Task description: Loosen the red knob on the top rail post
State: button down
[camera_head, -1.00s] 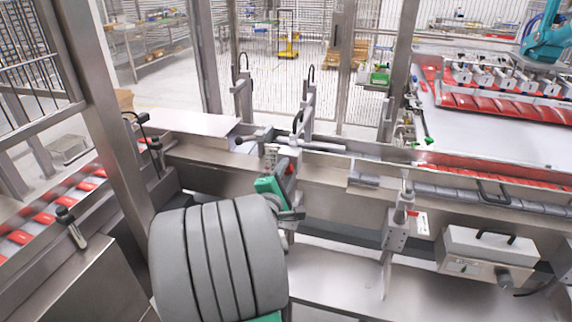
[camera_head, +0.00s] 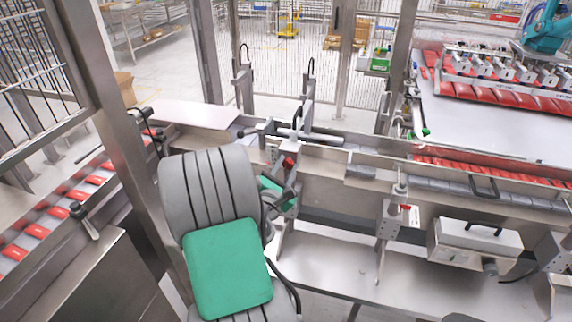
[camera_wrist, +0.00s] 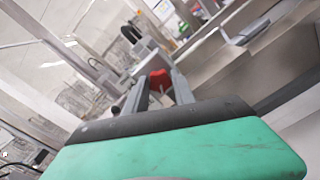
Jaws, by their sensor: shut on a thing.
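The red knob (camera_head: 290,161) is on the post by the top rail (camera_head: 325,153), near the middle of the head view. In the wrist view, the red knob (camera_wrist: 160,79) is between the two grey fingers of my gripper (camera_wrist: 161,86). The fingers are shut on it from both sides. In the head view, my gripper (camera_head: 286,171) reaches the knob from below and left, and my arm hides part of it and of the post.
A conveyor with red packs (camera_head: 78,196) runs at the left beside a steel frame post (camera_head: 125,150). A grey box with a black handle (camera_head: 480,237) is at the right. Upright brackets (camera_head: 245,90) stand behind the rail. Open floor lies beyond the fence.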

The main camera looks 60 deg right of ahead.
dwell(0.4)
jog(key=c, duration=1)
grip_release()
jog(key=shift+c, duration=0.2)
jog(key=shift+a, duration=0.1)
jog(key=s+a+b, duration=0.1)
jog(key=a+b, duration=0.1)
jog(key=a, duration=0.5)
jog(key=shift+a, duration=0.3)
jog(key=shift+s, duration=0.1)
